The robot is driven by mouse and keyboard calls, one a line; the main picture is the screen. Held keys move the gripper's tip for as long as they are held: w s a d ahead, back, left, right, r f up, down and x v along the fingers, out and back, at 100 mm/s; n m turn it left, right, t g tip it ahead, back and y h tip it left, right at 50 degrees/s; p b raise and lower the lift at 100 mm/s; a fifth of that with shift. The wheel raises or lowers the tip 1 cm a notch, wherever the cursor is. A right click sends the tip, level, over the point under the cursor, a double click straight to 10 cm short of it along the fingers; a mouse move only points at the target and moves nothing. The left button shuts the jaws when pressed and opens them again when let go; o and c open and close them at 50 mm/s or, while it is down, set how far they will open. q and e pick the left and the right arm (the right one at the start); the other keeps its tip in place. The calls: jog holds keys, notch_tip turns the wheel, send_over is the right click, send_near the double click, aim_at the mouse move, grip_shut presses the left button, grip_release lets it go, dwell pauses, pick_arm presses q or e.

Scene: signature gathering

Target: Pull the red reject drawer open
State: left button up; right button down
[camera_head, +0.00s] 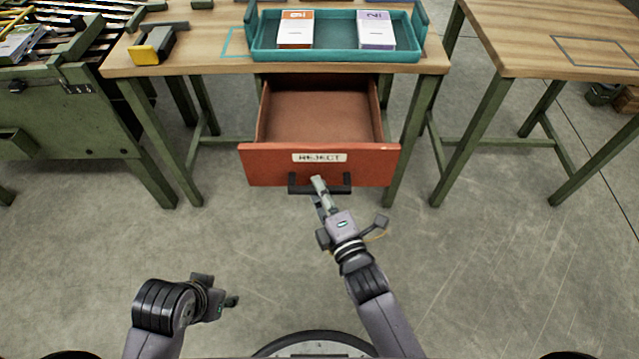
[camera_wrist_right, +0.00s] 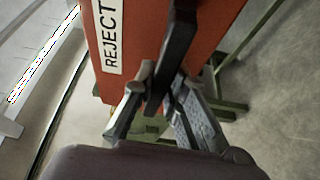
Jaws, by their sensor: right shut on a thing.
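The red reject drawer (camera_head: 270,166) hangs under the middle table and stands pulled out, its empty inside showing in the head view. A white REJECT label is on its front, and a black bar handle (camera_head: 300,187) is below the label. My right gripper (camera_head: 319,184) is shut on the handle. In the right wrist view the fingers (camera_wrist_right: 157,92) close around the dark handle (camera_wrist_right: 177,42), beside the red drawer front (camera_wrist_right: 143,30). My left gripper (camera_head: 232,300) is low at the left, away from the drawer; its jaw state is unclear.
A teal tray (camera_head: 335,55) with an orange-marked and a purple-marked stack sits on the table above the drawer. A yellow-and-black block (camera_head: 152,48) is at the table's left. Green table legs flank the drawer. The floor in front is clear.

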jog(key=c, duration=1.6)
grip_release()
jog(key=shift+s, duration=0.1)
jog(key=v, duration=1.1)
jog(key=shift+s+d, duration=0.15)
jog(key=shift+s, duration=0.25)
